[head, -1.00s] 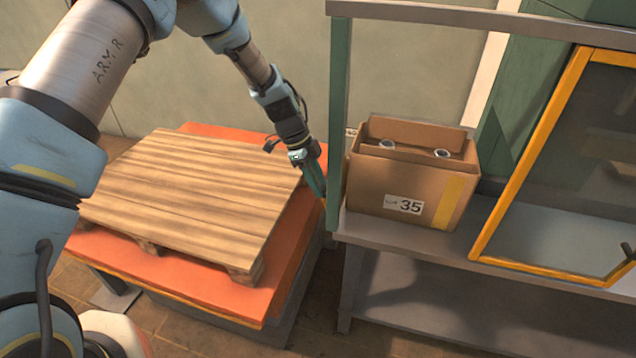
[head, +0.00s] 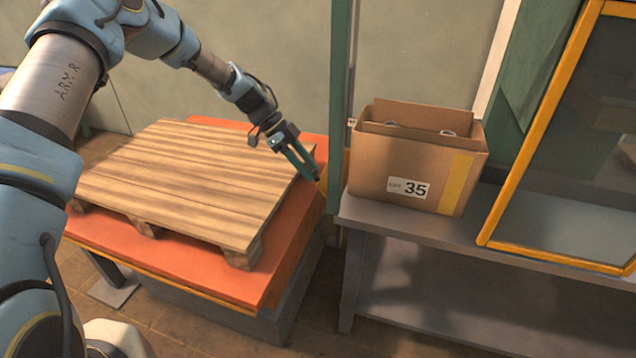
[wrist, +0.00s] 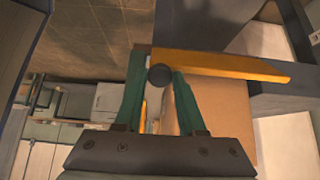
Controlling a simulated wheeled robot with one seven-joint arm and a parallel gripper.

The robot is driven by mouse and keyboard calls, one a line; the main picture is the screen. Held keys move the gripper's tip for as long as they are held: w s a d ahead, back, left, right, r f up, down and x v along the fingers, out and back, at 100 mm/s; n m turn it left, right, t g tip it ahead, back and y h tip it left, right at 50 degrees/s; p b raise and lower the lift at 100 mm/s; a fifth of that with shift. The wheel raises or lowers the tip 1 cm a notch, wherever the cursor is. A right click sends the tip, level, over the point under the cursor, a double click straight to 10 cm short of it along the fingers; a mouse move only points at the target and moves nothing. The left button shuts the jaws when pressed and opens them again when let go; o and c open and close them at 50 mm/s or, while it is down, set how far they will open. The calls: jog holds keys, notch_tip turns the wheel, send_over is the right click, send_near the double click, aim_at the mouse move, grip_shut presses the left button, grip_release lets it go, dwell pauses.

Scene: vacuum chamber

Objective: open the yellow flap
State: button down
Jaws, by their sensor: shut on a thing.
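The yellow flap (wrist: 220,67) shows in the wrist view as a flat yellow-orange panel running right from between my fingertips. A dark round knob (wrist: 160,77) sits at its left end. My gripper (wrist: 159,82) has its two green fingers closed around this knob. In the head view my gripper (head: 318,177) points down and right, beside the green post at the left end of the bench. Only a small sliver of yellow shows by its fingertips there; the flap is mostly hidden by the gripper and post.
A wooden pallet (head: 180,185) lies on an orange platform (head: 160,260) left of my gripper. A cardboard box (head: 415,175) marked 35 stands on the grey bench (head: 420,229), right of the green post (head: 339,100). A yellow-framed dark panel (head: 520,170) stands further right.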

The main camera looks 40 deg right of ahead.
jog(key=w+a+f+g+h+b, duration=0.1)
jog(key=w+a+f+g+b, duration=0.1)
jog(key=f+b, duration=0.7)
jog(key=w+a+b, duration=0.1)
jog(key=w+b, duration=0.1)
jog(key=b, duration=0.2)
jog(key=shift+w+f, duration=0.15)
jog(key=shift+f, duration=0.25)
jog(key=c, duration=0.9)
grip_release()
jog(key=shift+d, duration=0.1)
jog(key=o, duration=0.4)
jog(key=shift+r, duration=0.2)
jog(key=b+v, duration=0.1)
jog(key=v, duration=0.9)
jog(key=shift+w+a+r, duration=0.15)
jog(key=shift+a+r, duration=0.05)
